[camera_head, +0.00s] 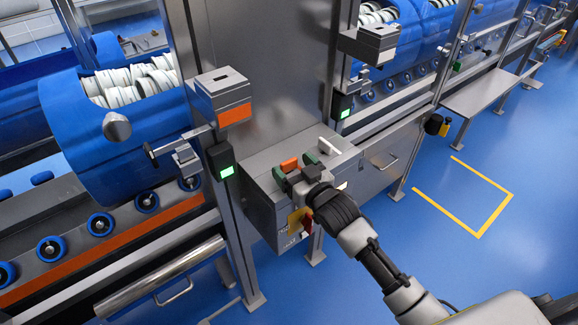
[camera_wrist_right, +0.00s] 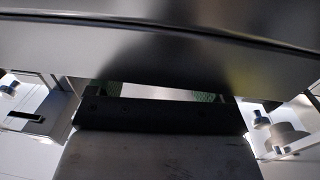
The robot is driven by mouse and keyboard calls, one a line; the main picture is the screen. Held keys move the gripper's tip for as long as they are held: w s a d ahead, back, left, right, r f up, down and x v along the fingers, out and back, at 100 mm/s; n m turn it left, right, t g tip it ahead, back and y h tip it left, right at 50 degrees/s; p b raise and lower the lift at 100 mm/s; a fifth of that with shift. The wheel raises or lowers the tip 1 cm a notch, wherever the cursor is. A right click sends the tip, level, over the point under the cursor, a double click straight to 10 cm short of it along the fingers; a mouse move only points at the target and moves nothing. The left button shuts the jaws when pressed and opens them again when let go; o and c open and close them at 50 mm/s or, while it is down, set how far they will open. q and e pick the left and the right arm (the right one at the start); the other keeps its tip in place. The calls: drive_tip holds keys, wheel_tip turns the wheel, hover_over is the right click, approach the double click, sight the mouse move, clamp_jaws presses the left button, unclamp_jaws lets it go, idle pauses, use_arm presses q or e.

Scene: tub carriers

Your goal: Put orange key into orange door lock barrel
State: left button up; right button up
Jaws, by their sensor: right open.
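The orange key (camera_head: 290,164) shows as a small orange block at the top of the steel cabinet (camera_head: 262,165). My right gripper (camera_head: 295,169) is open, with its green-padded fingers on either side of the orange key. I cannot tell whether they touch it. The orange door lock barrel looks to be the grey box with an orange band (camera_head: 234,114) and a dark slot on top, on the post to the left. Its slot looks empty. The right wrist view shows dark gripper parts and green pads, but no clear key. My left gripper is not in view.
A white handle-like piece (camera_head: 329,147) lies on the cabinet top. Yellow and red tags (camera_head: 300,221) show at the cabinet front. A blue drum (camera_head: 110,150) with white rings stands left. A second grey lock box (camera_head: 374,39) is farther back.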

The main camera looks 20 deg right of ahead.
drive_tip(key=shift+x, duration=1.25)
drive_tip(key=c, duration=1)
drive_tip(key=shift+c, duration=0.2)
